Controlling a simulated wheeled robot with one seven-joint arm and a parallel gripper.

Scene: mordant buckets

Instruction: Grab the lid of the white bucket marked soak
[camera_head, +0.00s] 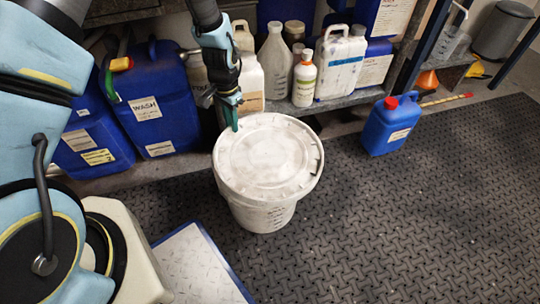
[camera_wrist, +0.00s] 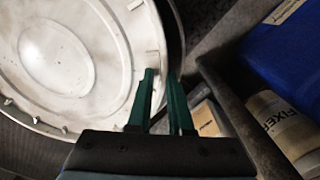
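A white bucket (camera_head: 262,216) stands upright on the dark mat with its round white lid (camera_head: 265,158) on top. Graduation marks show on its side, but I cannot read the word soak. My gripper (camera_head: 233,124) is at the lid's far left edge, pointing down. In the wrist view, the two green fingers of my gripper (camera_wrist: 161,78) are apart with a gap between them. They are at the rim of the lid (camera_wrist: 62,55), the left finger overlapping it and the right finger near its outer edge. I cannot tell whether either finger touches the rim.
A low shelf holds several bottles and jugs (camera_head: 342,62) behind the bucket. Blue wash canisters (camera_head: 160,100) stand at the left. A small blue jug (camera_head: 390,125) stands on the mat at the right. A white panel (camera_head: 200,265) lies in front. The mat's right side is clear.

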